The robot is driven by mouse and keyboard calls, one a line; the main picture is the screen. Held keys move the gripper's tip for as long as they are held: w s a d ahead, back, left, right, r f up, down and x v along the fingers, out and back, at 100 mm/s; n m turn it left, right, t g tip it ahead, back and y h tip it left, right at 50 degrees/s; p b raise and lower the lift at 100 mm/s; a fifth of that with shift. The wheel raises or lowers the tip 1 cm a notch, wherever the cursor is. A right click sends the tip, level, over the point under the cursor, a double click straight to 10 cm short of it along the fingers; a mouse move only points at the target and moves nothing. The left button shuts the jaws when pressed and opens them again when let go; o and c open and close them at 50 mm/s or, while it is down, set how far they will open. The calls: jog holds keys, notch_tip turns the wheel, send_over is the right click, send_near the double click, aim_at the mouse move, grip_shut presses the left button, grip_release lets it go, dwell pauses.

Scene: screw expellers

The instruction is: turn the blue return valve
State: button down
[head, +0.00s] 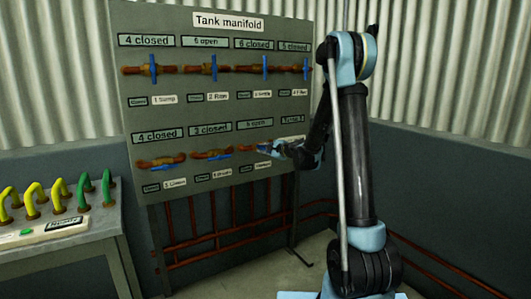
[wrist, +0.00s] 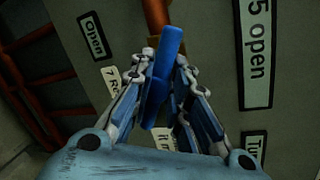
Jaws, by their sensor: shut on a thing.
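The blue return valve handle (wrist: 168,52) is a bar in front of a copper pipe (wrist: 156,14) in the wrist view. My gripper (wrist: 161,68) has its two fingers on either side of the handle and is shut on it. The handle slants, its top leaning a little right. A label starting "7 Re" (wrist: 112,82) is partly hidden behind the left finger. A sign (wrist: 256,50) beside the valve reads "5 open". In the head view my gripper (head: 277,149) is at the lower row of the board, hiding most of this valve.
The grey "Tank manifold" board (head: 222,108) carries several other blue-handled valves in two rows, close to my arm. A bench (head: 75,240) with yellow and green bent pipes stands at left. Red pipes (head: 205,238) run below the board. Open floor shows at the board's foot.

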jog(key=shift+s+a+f+n, duration=0.1)
jog(key=shift+s+a+n, duration=0.15)
jog(key=shift+n, duration=0.45)
jog(key=shift+n+h, duration=0.4)
jog(key=shift+n, duration=0.3)
jog(key=shift+f+n+t+h, duration=0.1)
jog(key=shift+n+t+h, duration=0.35)
jog(key=shift+n, duration=0.55)
jog(key=c, duration=1.6)
grip_release()
jog(key=shift+o, duration=0.2)
jog(key=shift+w, duration=0.1)
jog(key=shift+d, duration=0.1)
